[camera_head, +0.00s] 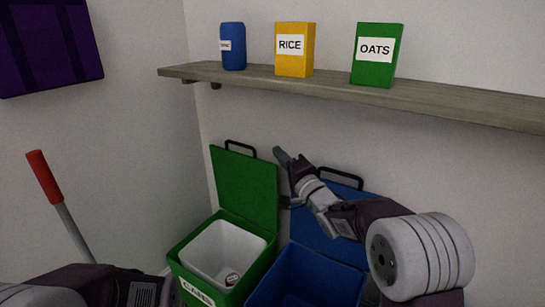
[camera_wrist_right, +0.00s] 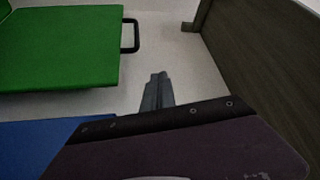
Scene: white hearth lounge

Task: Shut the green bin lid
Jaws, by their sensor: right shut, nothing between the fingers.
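The green bin (camera_head: 228,268) stands on the floor with a white liner inside and a "CANS" label on its front. Its green lid (camera_head: 246,186) stands open, upright against the wall, with a black loop handle (camera_head: 240,149) on its top edge. My right gripper (camera_head: 280,154) is shut and empty, just right of the lid handle and in front of the wall. In the right wrist view the gripper fingers (camera_wrist_right: 157,90) show apart from the green lid (camera_wrist_right: 60,48) and its handle (camera_wrist_right: 130,35). The left arm shows at the lower left; its gripper is out of view.
A blue bin (camera_head: 305,277) with its open blue lid (camera_head: 313,222) stands right of the green bin, partly behind my right arm. A shelf (camera_head: 330,86) above holds a blue can (camera_head: 233,47), a rice box (camera_head: 294,50) and an oats box (camera_head: 376,56). A red-handled pole (camera_head: 46,180) leans at left.

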